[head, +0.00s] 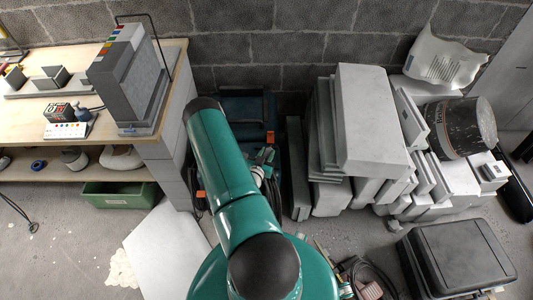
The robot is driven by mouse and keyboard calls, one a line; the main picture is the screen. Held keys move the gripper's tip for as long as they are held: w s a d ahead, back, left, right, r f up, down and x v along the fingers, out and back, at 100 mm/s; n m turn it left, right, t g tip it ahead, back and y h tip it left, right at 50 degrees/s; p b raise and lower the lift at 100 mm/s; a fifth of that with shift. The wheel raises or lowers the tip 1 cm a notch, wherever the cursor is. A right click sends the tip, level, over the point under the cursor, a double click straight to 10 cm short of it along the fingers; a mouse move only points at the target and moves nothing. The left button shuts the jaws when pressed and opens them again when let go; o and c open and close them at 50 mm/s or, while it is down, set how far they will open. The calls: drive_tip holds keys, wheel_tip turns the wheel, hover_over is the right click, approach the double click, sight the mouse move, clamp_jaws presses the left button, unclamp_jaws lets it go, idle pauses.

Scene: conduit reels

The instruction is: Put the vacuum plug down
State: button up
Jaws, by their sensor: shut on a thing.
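My teal arm (225,165) rises through the middle of the head view, and its dark upper joint hides much of what lies behind it. I cannot make out my gripper; it is out of sight or behind the arm. I cannot pick out the vacuum plug either. A white power strip (67,131) with coloured switches lies on the wooden workbench (25,108) at left. A small dark blue-grey object (82,113) stands at its edge, with a dark cable beside it.
A black and red box (57,112) and a grey block-shaped unit (130,85) stand on the bench. Pale slabs (375,120) are stacked at right, near a dark bucket (462,127) and a black case (457,258). A green bin (118,195) sits below the bench.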

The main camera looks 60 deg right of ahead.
drive_tip(key=o, duration=1.1)
